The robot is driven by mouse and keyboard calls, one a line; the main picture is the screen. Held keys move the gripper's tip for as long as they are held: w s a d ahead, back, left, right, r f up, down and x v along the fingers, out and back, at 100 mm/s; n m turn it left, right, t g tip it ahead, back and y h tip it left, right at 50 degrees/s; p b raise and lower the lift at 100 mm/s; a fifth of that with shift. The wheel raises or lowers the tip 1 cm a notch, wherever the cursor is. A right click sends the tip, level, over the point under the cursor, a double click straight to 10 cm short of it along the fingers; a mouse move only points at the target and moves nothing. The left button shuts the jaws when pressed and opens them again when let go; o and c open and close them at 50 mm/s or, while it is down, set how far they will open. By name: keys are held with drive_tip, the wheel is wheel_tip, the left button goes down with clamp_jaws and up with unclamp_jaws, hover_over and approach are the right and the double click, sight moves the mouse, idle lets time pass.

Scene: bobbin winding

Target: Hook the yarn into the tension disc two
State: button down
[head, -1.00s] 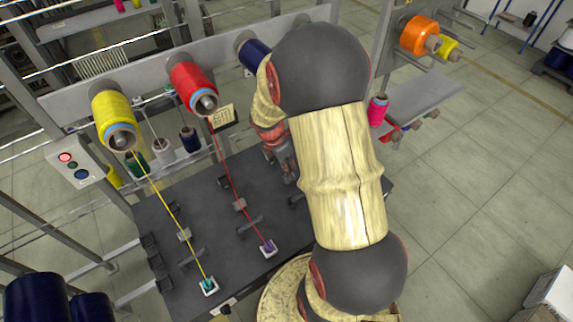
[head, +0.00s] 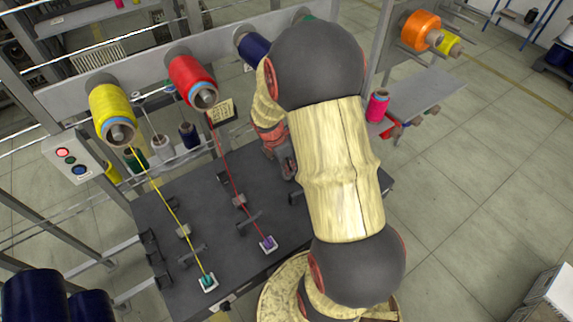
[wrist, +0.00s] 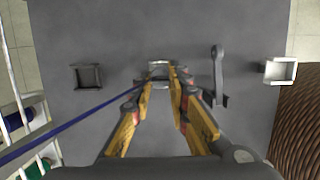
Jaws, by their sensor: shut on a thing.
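In the wrist view my gripper (wrist: 163,78) has its yellow fingers closed together on the blue yarn (wrist: 75,120). The yarn runs taut from the lower left to the fingers. The fingertips are in front of a small metal bracket (wrist: 160,66) on the dark board (wrist: 130,30) and partly cover it. I cannot tell whether the yarn touches it. In the head view the blue bobbin (head: 250,47) is at the back, partly behind my arm. My arm hides most of the gripper and the yarn there. No tension disc is clearly identifiable.
A square metal holder (wrist: 87,77) is left of my gripper; a grey lever (wrist: 217,72) and white holder (wrist: 280,70) are right. In the head view, yellow yarn (head: 160,193) and red yarn (head: 226,165) run across the board to holders. An orange bobbin (head: 418,34) is at right.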

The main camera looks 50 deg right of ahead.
drive_tip(key=shift+s+a+r+p, duration=0.1)
drive_tip(key=shift+s+a+p, duration=0.15)
drive_tip(key=shift+s, duration=0.55)
drive_tip(key=shift+s+a+r+p, duration=0.1)
drive_tip(key=shift+s+a+p, duration=0.1)
drive_tip(key=shift+s, duration=0.65)
drive_tip(key=shift+s+a+p, duration=0.15)
drive_tip(key=shift+s+p, duration=0.1)
drive_tip(key=shift+s, duration=0.55)
drive_tip(key=shift+s+a+r+p, duration=0.1)
drive_tip(key=shift+s+r+p, duration=0.15)
drive_tip(key=shift+r+p, duration=1)
drive_tip(key=shift+s+a+r+p, duration=0.1)
drive_tip(key=shift+s+r+p, duration=0.1)
drive_tip(key=shift+r+p, duration=0.95)
drive_tip(key=shift+f, duration=0.1)
